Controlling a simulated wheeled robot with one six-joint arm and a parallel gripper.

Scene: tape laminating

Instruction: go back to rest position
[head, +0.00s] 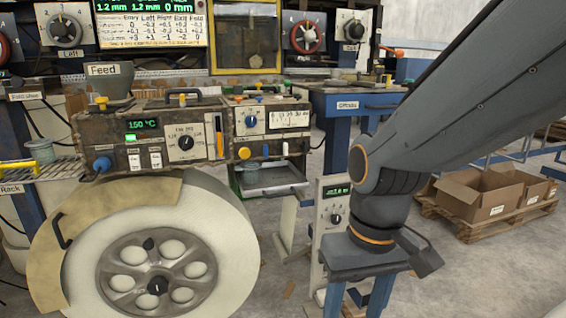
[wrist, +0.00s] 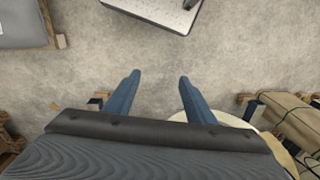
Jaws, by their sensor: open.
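My gripper (wrist: 157,82) is open in the wrist view, its two blue fingers apart with only bare concrete floor between them. In the head view my arm reaches in from the upper right and the gripper hangs low at right of centre, its blue fingers (head: 358,302) pointing down and cut off by the bottom edge. It holds nothing. The machine with the large white roll (head: 215,225) stands to the left of it, apart from the fingers.
A control box showing 150 °C (head: 150,145) sits above the roll. A white panel with a dial (head: 333,235) stands just behind my gripper. A blue table (head: 345,100) is farther back. Cardboard boxes (head: 485,205) lie on a pallet at right. Open floor (head: 470,280) lies at lower right.

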